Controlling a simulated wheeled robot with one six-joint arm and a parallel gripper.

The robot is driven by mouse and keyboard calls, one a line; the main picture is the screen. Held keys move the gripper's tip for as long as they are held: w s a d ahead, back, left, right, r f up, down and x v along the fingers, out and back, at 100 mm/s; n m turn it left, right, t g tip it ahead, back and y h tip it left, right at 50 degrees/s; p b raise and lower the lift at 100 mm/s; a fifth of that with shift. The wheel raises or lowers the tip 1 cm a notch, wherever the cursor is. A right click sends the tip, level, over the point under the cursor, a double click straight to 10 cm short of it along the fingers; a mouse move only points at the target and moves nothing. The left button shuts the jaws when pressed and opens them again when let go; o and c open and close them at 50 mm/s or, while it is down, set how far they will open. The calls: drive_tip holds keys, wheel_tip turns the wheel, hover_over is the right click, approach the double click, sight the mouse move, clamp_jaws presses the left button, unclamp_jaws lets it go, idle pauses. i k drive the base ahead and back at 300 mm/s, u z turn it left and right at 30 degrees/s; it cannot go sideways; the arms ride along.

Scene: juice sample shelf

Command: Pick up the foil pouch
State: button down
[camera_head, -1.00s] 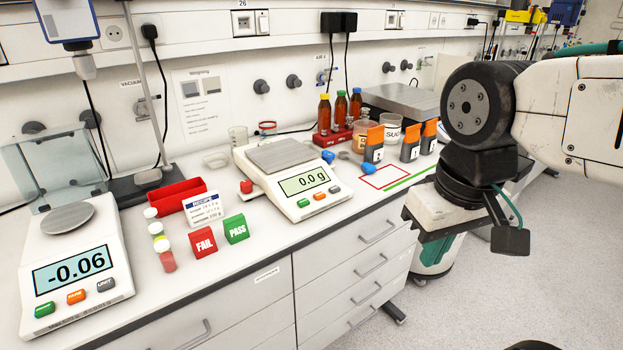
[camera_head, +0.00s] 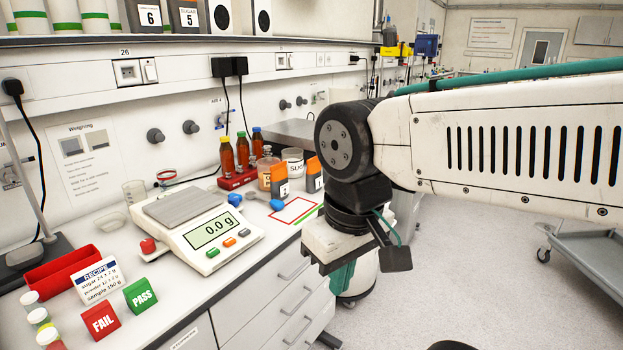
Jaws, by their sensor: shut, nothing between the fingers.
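No thing that I can clearly tell is the foil pouch shows in the head view. My gripper (camera_head: 336,243) hangs at the end of my arm, right of the bench front and apart from the bench things. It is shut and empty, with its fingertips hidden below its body. More dark numbered packs (camera_head: 187,17) stand on the shelf above, cut off at the top.
A balance (camera_head: 205,232) reading 0.0 g stands mid-bench. Brown bottles (camera_head: 227,156) stand in a red rack behind it. A red FAIL block (camera_head: 101,318) and green PASS block (camera_head: 140,294) stand front left. A grey cart (camera_head: 585,260) is at right.

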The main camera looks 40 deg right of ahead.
sight(314, 180)
drive_tip(key=k, duration=0.5)
drive_tip(key=z, duration=0.75)
drive_tip(key=i, duration=1.3)
drive_tip(key=u, duration=0.15)
